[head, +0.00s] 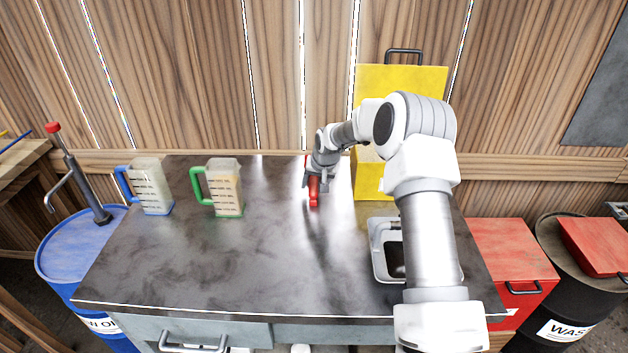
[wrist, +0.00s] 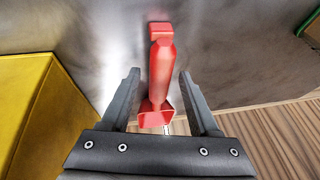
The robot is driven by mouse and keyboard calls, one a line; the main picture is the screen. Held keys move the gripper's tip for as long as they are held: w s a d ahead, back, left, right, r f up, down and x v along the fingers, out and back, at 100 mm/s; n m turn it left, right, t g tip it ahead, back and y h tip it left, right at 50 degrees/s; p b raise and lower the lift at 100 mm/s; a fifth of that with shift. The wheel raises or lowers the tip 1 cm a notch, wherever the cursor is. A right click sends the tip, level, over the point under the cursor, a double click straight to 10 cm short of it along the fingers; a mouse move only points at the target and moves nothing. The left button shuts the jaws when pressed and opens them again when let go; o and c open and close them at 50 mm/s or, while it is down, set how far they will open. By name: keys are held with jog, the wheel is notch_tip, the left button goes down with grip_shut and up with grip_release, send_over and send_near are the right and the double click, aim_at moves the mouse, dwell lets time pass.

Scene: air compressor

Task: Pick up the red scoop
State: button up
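The red scoop (head: 314,191) is near the back of the dark metal tabletop, partly hidden by my gripper (head: 317,180) in the head view. In the wrist view the red scoop (wrist: 161,68) runs up the middle of the picture, its wider end nearest the gripper's body. My gripper (wrist: 159,74) is open, with one finger on each side of the scoop. A gap shows between each finger and the scoop. I cannot tell how far the fingertips are above the tabletop.
A yellow box (head: 369,184) stands just right of the gripper and also shows in the wrist view (wrist: 25,100). A grey tray (head: 378,262) is at front right. Green-handled (head: 226,188) and blue-handled (head: 152,188) jugs stand left. The tabletop's middle (head: 230,260) is clear.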

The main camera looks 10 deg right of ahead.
grip_shut()
notch_tip(320, 180, up, 10)
jog(key=shift+p, duration=0.4)
dwell(0.3)
jog(key=shift+c, duration=2.3)
grip_release()
grip_shut()
